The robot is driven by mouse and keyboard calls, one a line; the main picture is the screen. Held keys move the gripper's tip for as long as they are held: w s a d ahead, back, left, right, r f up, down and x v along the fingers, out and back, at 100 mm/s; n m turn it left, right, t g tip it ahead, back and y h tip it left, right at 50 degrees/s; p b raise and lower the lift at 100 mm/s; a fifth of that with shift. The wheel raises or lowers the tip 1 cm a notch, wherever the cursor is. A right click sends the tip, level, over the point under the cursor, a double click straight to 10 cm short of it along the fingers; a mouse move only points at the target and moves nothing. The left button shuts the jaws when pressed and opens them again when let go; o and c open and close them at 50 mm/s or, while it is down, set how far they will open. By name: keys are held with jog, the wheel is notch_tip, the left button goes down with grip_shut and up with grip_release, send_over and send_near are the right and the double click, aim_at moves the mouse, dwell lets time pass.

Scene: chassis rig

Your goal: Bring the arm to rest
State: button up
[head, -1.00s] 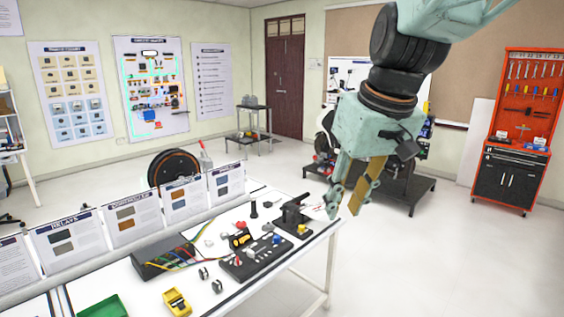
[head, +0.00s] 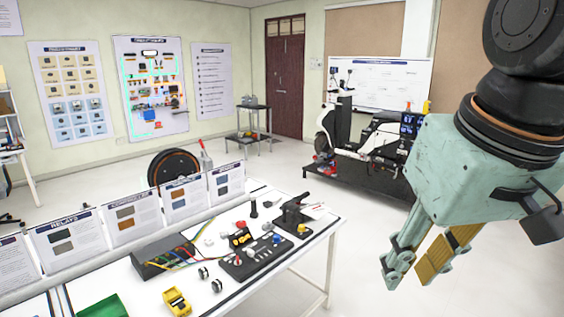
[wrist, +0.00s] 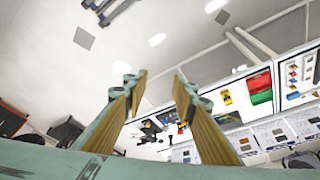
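My gripper (head: 408,279) hangs at the right of the head view, with its fingers pointing down and to the left. It is clear of the workbench (head: 318,240), to the right of its end. In the wrist view the two fingers (wrist: 160,82) stand apart with a gap between the tips and nothing held. The upper part of my arm is cut off by the head view's right and top edges.
The bench carries a black control panel (head: 252,258), a yellow part (head: 177,302) and several display cards. A scooter (head: 375,138) stands on a black platform (head: 345,183) behind the gripper. Bare floor lies between bench and platform.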

jog(key=s+d+f+m, duration=0.1)
jog(key=s+d+f, duration=0.1)
jog(key=s, duration=0.7)
jog(key=shift+s+f+h, duration=0.3)
jog(key=shift+f, duration=0.1)
jog(key=shift+d, duration=0.1)
dwell(2.4)
